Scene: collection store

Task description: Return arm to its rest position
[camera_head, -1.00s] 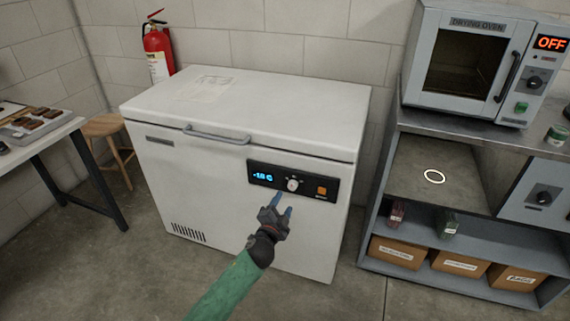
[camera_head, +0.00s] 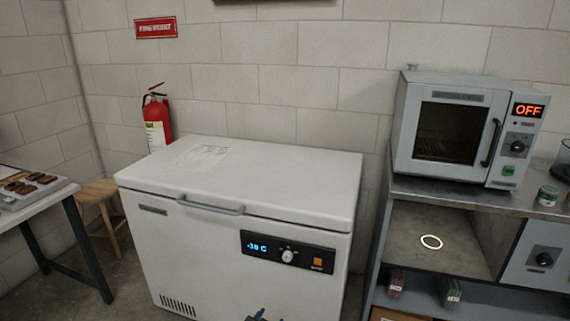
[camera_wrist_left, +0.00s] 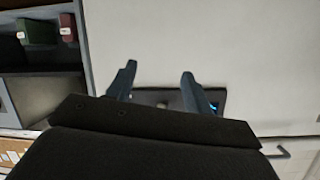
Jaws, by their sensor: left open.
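My left gripper (camera_head: 262,315) just shows at the bottom edge of the head view, in front of the chest freezer and below its control panel; the rest of the arm is cut off. In the left wrist view my left gripper (camera_wrist_left: 159,76) is open with nothing between its two fingers. The white freezer front (camera_wrist_left: 230,50) and part of the dark control panel (camera_wrist_left: 160,97) lie beyond the fingers. My right gripper is in neither view.
The white chest freezer (camera_head: 200,250) has its lid shut, and its panel (camera_head: 287,253) shows a blue reading. A drying oven (camera_head: 450,130) reading OFF stands on a metal bench (camera_head: 430,186) at right. A stool (camera_head: 98,195) and table (camera_head: 45,200) stand at left.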

